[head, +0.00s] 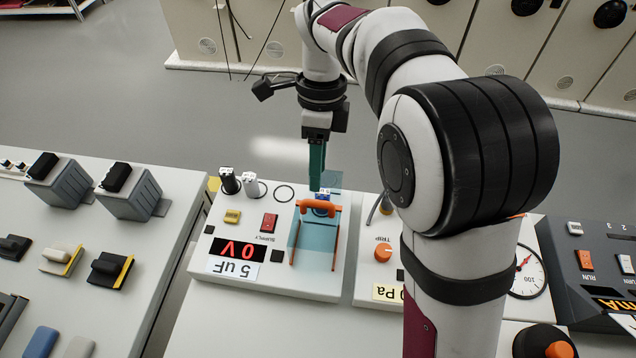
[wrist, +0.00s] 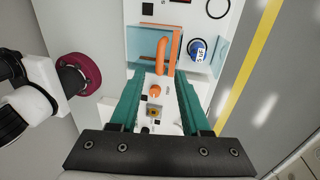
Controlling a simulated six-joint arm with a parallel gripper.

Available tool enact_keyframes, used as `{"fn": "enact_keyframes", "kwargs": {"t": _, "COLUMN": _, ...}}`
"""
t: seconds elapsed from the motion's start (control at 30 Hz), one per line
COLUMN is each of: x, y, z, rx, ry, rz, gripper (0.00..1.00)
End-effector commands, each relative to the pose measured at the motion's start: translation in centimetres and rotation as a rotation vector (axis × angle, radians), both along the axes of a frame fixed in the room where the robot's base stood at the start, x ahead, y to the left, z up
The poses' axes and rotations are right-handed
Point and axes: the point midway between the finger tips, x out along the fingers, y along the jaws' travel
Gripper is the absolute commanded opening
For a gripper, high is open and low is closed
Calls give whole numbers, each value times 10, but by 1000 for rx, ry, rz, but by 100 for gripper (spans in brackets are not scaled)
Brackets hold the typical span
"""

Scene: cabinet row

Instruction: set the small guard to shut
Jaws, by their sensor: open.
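The guard (head: 318,243) is a clear blue cover with orange side bars and an orange handle (head: 317,207) along its far edge, on a white panel box. I cannot tell its exact angle. In the wrist view the orange handle (wrist: 162,56) and frame show ahead of the fingers, with blue clear sheets to either side. My gripper (head: 317,185) points down, its teal fingers just behind and above the handle in the head view. In the wrist view its two fingers (wrist: 159,95) are apart, with no object gripped between them.
The panel box bears a red 0V display (head: 238,250), a red switch (head: 269,222), a yellow button (head: 232,216) and black and white plugs. To its right is a panel with an orange TRIP knob (head: 383,252). My arm covers part of that panel. Grey boxes and levers stand left.

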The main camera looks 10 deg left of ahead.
Motion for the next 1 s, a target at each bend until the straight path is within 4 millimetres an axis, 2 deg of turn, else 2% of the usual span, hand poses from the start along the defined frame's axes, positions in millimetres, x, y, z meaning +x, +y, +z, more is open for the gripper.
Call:
{"fn": "enact_keyframes", "kwargs": {"t": 0.1, "x": -7, "y": 0, "z": -29, "rx": -1, "ry": 4, "rz": 0, "gripper": 47}}
{"fn": "enact_keyframes", "kwargs": {"t": 0.23, "x": -10, "y": 0, "z": -50, "rx": 0, "ry": 1, "rz": 0, "gripper": 47}}
{"fn": "enact_keyframes", "kwargs": {"t": 0.37, "x": -12, "y": 0, "z": -59, "rx": 1, "ry": 0, "rz": 1, "gripper": 47}}
{"fn": "enact_keyframes", "kwargs": {"t": 0.57, "x": -12, "y": 0, "z": -60, "rx": 1, "ry": -1, "rz": 1, "gripper": 47}}
{"fn": "enact_keyframes", "kwargs": {"t": 0.6, "x": -12, "y": 0, "z": -59, "rx": 1, "ry": -1, "rz": 1, "gripper": 45}}
{"fn": "enact_keyframes", "kwargs": {"t": 0.8, "x": -12, "y": 0, "z": -59, "rx": 1, "ry": -1, "rz": 1, "gripper": 9}}
{"fn": "enact_keyframes", "kwargs": {"t": 0.87, "x": -12, "y": 0, "z": -59, "rx": 1, "ry": -1, "rz": 1, "gripper": 0}}
{"fn": "enact_keyframes", "kwargs": {"t": 1.0, "x": -12, "y": 0, "z": -59, "rx": 1, "ry": -1, "rz": 1, "gripper": 0}}
